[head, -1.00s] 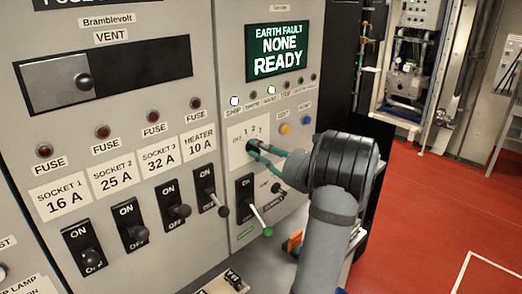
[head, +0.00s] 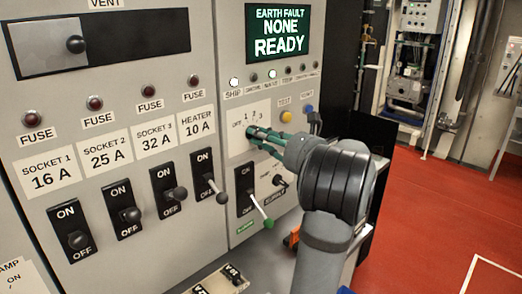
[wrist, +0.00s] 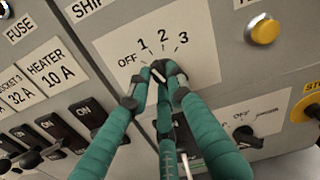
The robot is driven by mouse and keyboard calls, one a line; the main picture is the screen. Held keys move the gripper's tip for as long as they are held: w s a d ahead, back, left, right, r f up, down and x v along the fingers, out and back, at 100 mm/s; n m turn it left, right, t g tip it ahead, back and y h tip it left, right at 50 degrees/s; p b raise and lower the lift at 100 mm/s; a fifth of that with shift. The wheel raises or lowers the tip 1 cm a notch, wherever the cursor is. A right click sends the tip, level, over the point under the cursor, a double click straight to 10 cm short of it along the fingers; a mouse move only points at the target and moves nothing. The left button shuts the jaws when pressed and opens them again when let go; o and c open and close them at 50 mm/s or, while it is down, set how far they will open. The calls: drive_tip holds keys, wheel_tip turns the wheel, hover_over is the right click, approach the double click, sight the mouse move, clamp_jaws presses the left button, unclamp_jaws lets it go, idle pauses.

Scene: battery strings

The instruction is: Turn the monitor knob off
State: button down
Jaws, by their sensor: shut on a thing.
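The monitor knob is a small black rotary knob (wrist: 158,73) on a white plate (head: 241,140) marked OFF, 1, 2, 3, below the green display. My gripper (head: 256,134) is at the knob with its teal fingers closed around it. In the wrist view the fingertips (wrist: 152,84) press on the knob from both sides and cover most of it. A short pale mark shows on its face, but I cannot tell for sure which position it points to.
The display (head: 279,32) reads EARTH FAULT NONE READY. A yellow button (head: 286,116) is right of the plate. A lever with a green tip (head: 262,212) and a smaller black knob (head: 279,180) are below. Several black ON/OFF switches (head: 166,190) stand left.

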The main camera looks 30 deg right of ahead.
drive_tip(key=n+b, duration=0.1)
drive_tip(key=b, duration=0.1)
drive_tip(key=n+b, duration=0.3)
drive_tip(key=b, duration=0.2)
drive_tip(key=shift+a+f+n, duration=0.1)
drive_tip(key=shift+f+n, duration=0.15)
drive_tip(key=shift+n, duration=0.15)
drive_tip(key=shift+r, duration=0.15)
drive_tip(key=c, duration=1.6)
unclamp_jaws()
drive_tip(key=shift+o, duration=0.2)
drive_tip(key=v, duration=1.2)
